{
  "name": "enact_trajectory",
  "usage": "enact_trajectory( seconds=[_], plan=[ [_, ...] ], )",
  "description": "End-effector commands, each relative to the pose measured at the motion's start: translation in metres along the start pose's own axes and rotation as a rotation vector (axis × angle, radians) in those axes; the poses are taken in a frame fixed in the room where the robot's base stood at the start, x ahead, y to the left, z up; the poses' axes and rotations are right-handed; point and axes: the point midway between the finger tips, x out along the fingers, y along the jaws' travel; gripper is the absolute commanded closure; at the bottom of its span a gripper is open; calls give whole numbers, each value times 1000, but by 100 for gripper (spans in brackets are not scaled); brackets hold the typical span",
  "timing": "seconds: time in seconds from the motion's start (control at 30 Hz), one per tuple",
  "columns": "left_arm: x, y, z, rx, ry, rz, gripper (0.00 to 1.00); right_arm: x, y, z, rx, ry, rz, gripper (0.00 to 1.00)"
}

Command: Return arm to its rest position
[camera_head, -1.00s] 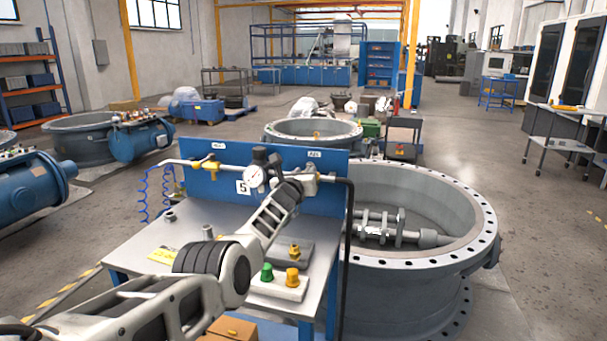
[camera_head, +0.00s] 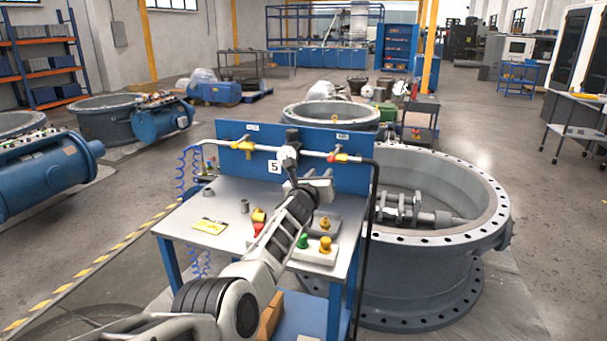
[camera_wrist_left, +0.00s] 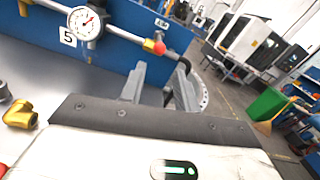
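My left arm (camera_head: 240,290) is white and black and reaches in from the lower left over the workbench. My left gripper (camera_head: 312,184) is raised above the bench, in front of the blue back panel (camera_head: 350,175). In the left wrist view its two grey fingers (camera_wrist_left: 160,85) stand apart with nothing visible between them. The pressure gauge (camera_wrist_left: 85,22) and the red and yellow valve handle (camera_wrist_left: 154,46) lie beyond the fingers there. My right gripper is not in view.
The metal bench top (camera_head: 215,213) carries a brass elbow (camera_wrist_left: 20,114), a green button (camera_head: 302,241) and small fittings. A large flanged valve body (camera_head: 430,280) stands close on the right. Open floor (camera_head: 130,215) lies to the left.

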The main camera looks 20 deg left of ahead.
Motion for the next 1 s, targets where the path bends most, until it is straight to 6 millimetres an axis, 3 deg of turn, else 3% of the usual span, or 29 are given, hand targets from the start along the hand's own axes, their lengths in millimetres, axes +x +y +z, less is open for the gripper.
enact_trajectory(
  seconds=[0.3,0.37,0.47,0.57,0.67,0.83,1.0],
  plan=[
    [-2,3,-1,15,-3,0,68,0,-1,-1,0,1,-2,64],
    [-5,5,-3,65,-16,-12,68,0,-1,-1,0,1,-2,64],
    [-22,9,-12,274,-59,-66,68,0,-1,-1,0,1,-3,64],
    [-56,3,-32,634,-117,-184,68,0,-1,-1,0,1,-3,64],
    [-107,-15,-68,1058,-160,-361,68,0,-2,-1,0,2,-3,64],
    [-211,-40,-142,1692,-189,-725,68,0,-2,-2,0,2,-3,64],
    [-325,-40,-199,2182,-182,-1134,68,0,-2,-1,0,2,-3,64]
  ],
)
